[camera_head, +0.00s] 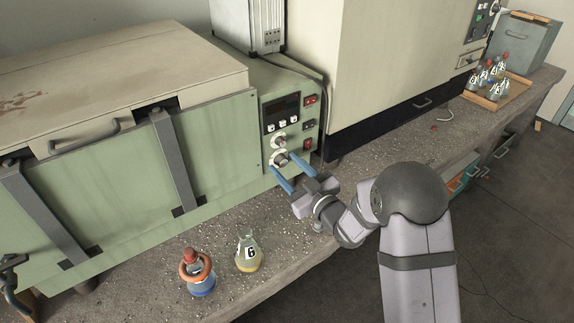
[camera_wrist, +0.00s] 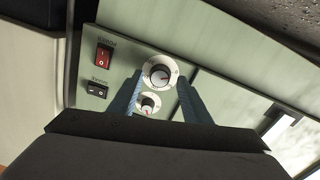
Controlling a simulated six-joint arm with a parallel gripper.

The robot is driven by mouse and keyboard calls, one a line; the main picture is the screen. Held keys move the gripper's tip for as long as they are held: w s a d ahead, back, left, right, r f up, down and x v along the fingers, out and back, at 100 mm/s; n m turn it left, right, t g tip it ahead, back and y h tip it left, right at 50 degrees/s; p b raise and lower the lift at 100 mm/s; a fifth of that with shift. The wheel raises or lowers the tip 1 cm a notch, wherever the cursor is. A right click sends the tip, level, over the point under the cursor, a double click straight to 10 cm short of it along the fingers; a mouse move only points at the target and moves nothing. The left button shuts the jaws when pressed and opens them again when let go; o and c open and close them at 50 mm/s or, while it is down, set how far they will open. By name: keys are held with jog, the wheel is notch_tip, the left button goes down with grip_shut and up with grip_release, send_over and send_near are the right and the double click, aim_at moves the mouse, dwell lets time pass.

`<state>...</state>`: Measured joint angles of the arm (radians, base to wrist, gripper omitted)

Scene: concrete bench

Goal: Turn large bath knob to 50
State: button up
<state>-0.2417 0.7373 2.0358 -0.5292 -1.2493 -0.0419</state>
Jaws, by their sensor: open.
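The large green bath (camera_head: 130,160) has a control panel at its right end with two knobs, one above the other. The upper knob (camera_head: 279,141) shows as the smaller knob (camera_wrist: 150,103) in the wrist view. My gripper (camera_head: 282,164) is open, its blue fingers pointing at the lower knob. In the wrist view the fingertips (camera_wrist: 160,80) lie on either side of that knob; contact is unclear. The dial numbers are unreadable.
A red switch (camera_wrist: 104,56) and a black switch (camera_wrist: 97,90) sit beside the knobs. A flask with yellow liquid (camera_head: 248,254) and a red-capped blue bottle (camera_head: 199,277) stand on the bench front. A tray (camera_head: 497,95) of flasks stands far right.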

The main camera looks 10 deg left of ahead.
jog(key=shift+w+a, duration=0.1)
jog(key=shift+a, duration=0.05)
jog(key=c, duration=1)
jog(key=shift+c, duration=0.2)
jog(key=m, duration=0.5)
jog(key=shift+w+m, duration=0.1)
jog(key=shift+m, duration=0.2)
jog(key=m+p, duration=0.1)
jog(key=m, duration=0.4)
jog(key=shift+m+g+p, duration=0.35)
jog(key=shift+m+g, duration=0.05)
